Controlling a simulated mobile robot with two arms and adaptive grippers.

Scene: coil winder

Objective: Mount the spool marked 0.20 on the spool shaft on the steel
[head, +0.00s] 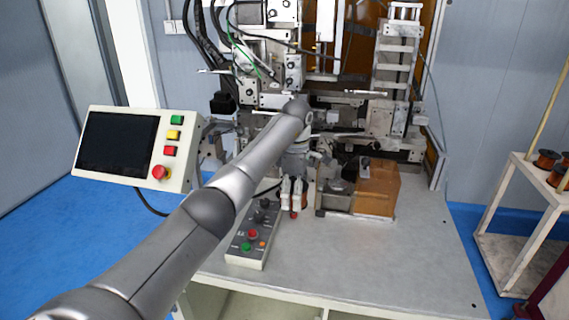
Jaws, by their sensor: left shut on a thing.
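My left arm reaches in from the lower left to the machine's worktable. Its gripper (292,202) points down just right of the button box and is shut on a small copper-coloured spool (304,201). The fingers hide most of this spool, and no marking can be read on it. I cannot tell whether it touches the table. The arm and wrist cover part of the machine behind, and I cannot make out the spool shaft. My right gripper is not in view.
The coil winder (395,125) fills the back of the worktable (370,255). A button box (253,235) and a brown block (377,190) stand near the gripper. A control panel (135,148) is at left. A rack (520,215) holds copper spools (547,159) at right. The table's front right is clear.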

